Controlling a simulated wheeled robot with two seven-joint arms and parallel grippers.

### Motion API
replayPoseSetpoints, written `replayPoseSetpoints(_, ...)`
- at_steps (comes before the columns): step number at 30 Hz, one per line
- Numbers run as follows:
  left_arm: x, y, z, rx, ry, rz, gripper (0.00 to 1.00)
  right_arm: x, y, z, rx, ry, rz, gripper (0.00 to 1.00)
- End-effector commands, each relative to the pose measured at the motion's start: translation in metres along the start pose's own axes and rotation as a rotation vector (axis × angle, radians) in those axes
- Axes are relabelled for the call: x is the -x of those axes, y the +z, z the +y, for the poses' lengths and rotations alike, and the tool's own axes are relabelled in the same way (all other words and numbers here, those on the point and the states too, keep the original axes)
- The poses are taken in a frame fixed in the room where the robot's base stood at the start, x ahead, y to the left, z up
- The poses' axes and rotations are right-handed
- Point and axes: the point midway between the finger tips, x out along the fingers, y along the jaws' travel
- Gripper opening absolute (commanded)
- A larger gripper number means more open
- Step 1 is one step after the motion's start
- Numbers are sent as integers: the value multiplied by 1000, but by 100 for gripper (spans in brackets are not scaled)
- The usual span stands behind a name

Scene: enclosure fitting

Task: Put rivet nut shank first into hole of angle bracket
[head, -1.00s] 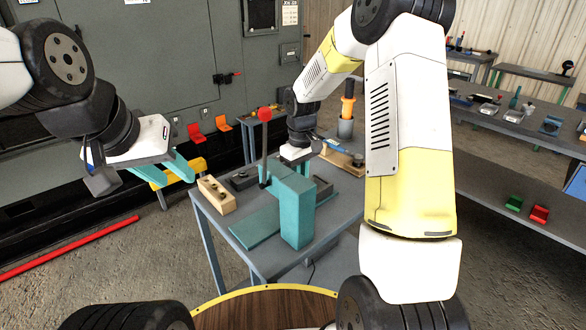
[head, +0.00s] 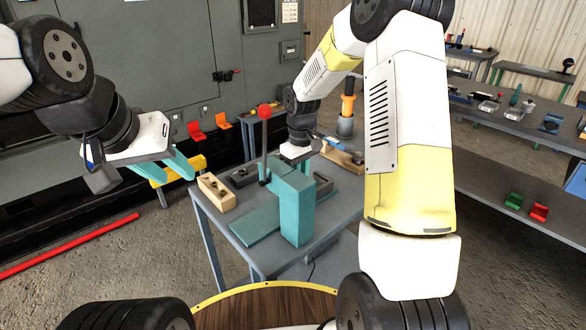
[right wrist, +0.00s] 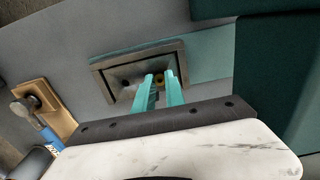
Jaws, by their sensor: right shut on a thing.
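My right gripper (right wrist: 159,88) has its two teal fingers shut on a small brass-coloured piece, the rivet nut (right wrist: 158,78), in the right wrist view. Its fingertips are over a shallow grey rectangular frame (right wrist: 106,85) with a bare metal surface inside. I cannot tell the angle bracket or its hole apart from this frame, nor whether the nut touches anything. In the head view the right fingers are hidden behind a tall teal block. My left gripper (head: 178,166) is open and empty, in the air left of the table.
The tall teal block (head: 292,205) stands on the grey table (head: 222,218) near the right gripper. A red-knobbed lever (head: 265,113) rises behind it. A wooden block with dark holes (head: 216,192) is at the left edge. A wooden board (right wrist: 42,103) with a blue-handled tool lies beside the right gripper.

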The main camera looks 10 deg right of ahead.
Motion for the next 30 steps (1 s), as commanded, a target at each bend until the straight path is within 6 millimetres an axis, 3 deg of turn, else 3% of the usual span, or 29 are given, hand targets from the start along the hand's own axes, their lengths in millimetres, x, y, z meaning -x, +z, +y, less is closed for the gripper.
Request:
replayPoseSetpoints(21, 0, 0, 0, 0, 0, 0, 36, -7, 0, 0, 0, 0, 0, 0)
replayPoseSetpoints(22, 0, 0, 0, 0, 0, 0, 36, -7, 0, 0, 0, 0, 0, 17)
replayPoseSetpoints(25, 0, 0, 0, 0, 0, 0, 36, -7, 0, 0, 0, 0, 0, 36)
replayPoseSetpoints(26, 0, 0, 0, 0, 0, 0, 36, -7, 0, 0, 0, 0, 0, 40)
replayPoseSetpoints(30, 0, 0, 0, 0, 0, 0, 36, -7, 0, 0, 0, 0, 0, 40)
